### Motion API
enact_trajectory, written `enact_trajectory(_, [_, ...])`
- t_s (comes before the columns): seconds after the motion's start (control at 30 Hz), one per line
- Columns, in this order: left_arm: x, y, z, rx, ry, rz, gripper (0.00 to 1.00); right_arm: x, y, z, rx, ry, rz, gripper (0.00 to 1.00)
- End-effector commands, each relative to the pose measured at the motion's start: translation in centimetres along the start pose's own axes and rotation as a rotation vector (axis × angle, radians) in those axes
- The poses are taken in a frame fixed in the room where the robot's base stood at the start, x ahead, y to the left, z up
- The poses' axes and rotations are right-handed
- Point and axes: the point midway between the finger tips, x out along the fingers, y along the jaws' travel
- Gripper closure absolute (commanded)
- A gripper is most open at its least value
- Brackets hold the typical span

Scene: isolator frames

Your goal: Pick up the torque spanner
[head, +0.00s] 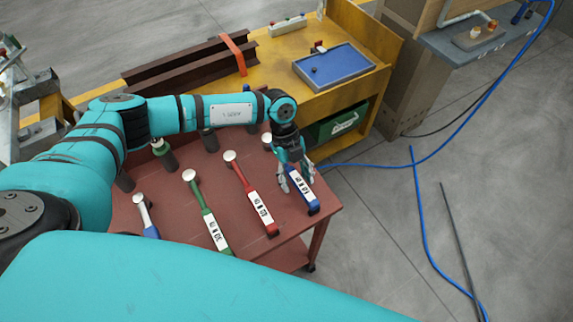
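Several torque spanners with round pale heads and labelled handles lie on the red table (160,203). They are a blue-handled one at the left (147,218), a green one (206,210), a red one (250,195) and another blue one at the right (306,197). My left gripper (297,182) points down over the right blue spanner, near the table's right edge. Its fingers are apart, one on each side of the handle; contact cannot be told. The gripper and wrist hide the middle of this spanner. My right gripper is out of view.
A yellow bench (275,85) stands behind, with a blue tray (340,68), dark steel beams (180,72) and an orange strap (233,52). Dark cylinders (165,155) stand at the table's back. Blue hoses (420,215) lie on the open floor at right.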

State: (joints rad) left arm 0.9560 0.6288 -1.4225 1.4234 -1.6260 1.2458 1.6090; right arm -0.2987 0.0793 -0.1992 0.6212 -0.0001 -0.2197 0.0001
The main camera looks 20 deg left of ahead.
Motion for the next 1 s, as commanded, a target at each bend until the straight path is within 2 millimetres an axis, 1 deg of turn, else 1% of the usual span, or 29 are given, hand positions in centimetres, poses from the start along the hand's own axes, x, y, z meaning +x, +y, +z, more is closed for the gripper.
enact_trajectory(0.03, [0.0,0.0,0.0,0.0,0.0,0.0,0.53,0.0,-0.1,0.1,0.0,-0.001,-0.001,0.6])
enact_trajectory(0.3, [-0.1,0.0,0.0,0.0,0.0,0.0,0.89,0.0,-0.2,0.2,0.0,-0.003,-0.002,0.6])
enact_trajectory(0.4, [-0.1,0.0,0.0,0.0,0.0,0.0,1.0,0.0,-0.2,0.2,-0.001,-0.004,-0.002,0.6])
enact_trajectory(0.77, [-0.3,-0.1,-0.1,0.001,0.0,-0.003,1.0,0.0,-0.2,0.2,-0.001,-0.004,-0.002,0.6])
enact_trajectory(0.87, [-1.1,-0.2,-0.4,0.003,0.001,-0.005,1.0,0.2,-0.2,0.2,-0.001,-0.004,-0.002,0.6])
enact_trajectory(1.0, [-3.2,-0.1,-1.2,0.005,-0.001,-0.005,1.0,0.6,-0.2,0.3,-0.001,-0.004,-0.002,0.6])
